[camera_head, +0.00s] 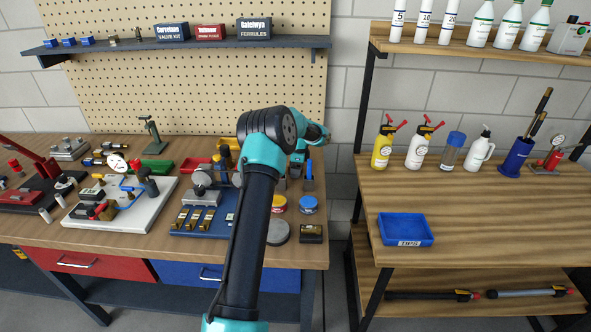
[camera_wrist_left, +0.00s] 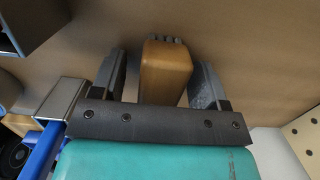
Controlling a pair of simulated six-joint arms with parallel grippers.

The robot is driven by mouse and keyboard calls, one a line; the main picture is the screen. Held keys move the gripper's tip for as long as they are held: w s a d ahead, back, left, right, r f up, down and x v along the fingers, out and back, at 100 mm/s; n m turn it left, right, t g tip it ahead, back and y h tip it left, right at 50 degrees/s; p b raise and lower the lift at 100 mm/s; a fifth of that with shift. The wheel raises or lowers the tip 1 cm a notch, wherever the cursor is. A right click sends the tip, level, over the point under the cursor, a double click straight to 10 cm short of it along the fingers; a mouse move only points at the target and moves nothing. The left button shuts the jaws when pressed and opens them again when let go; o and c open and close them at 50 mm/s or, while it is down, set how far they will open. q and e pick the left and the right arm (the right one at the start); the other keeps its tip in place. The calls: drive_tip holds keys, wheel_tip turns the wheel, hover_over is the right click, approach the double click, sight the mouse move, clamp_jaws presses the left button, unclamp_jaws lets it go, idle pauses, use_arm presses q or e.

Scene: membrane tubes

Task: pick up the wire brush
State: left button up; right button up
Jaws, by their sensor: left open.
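The wire brush (camera_wrist_left: 165,72) shows in the left wrist view as a wooden block with grey bristles at its far end. My left gripper (camera_wrist_left: 162,80) is open, with one dark finger on each side of the wooden block. In the head view my left arm reaches over the right end of the wooden workbench (camera_head: 318,252), and I cannot clearly make out the brush there. My right gripper is not in view.
In the left wrist view a blue-handled tool with a metal part (camera_wrist_left: 70,95) lies close to the left finger. In the head view, yellow (camera_head: 278,203) and blue (camera_head: 308,204) round tins stand near the arm. A blue tray (camera_head: 404,243) sits on the right table.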

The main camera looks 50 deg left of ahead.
use_arm(q)
drive_tip(key=shift+c, duration=0.2)
drive_tip(key=c, duration=1)
drive_tip(key=shift+r, duration=0.15)
wheel_tip(320, 180, up, 10)
drive_tip(key=shift+f, duration=0.1)
idle(0.5)
